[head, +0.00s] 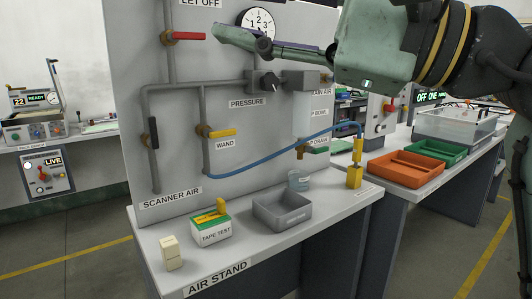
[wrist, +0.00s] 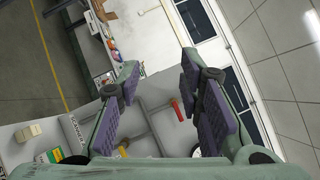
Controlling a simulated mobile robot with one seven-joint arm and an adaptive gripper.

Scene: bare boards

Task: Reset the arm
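My gripper (head: 250,42) is raised at the upper middle of the head view, in front of the grey air panel (head: 225,120) and below the gauge (head: 261,22). Its fingers point left, and part of the gauge is hidden behind them. In the wrist view my gripper (wrist: 158,72) has its two padded fingers well apart, with nothing between them. The red-handled valve (head: 185,36) is just left of the fingertips in the head view; I cannot tell how near it is in depth.
The air stand's top holds cream blocks (head: 172,252), a tape test box (head: 211,231), a grey tray (head: 281,212) and a yellow nozzle (head: 355,172) on a blue hose (head: 270,150). Orange (head: 405,170) and green (head: 437,152) trays stand on the right bench.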

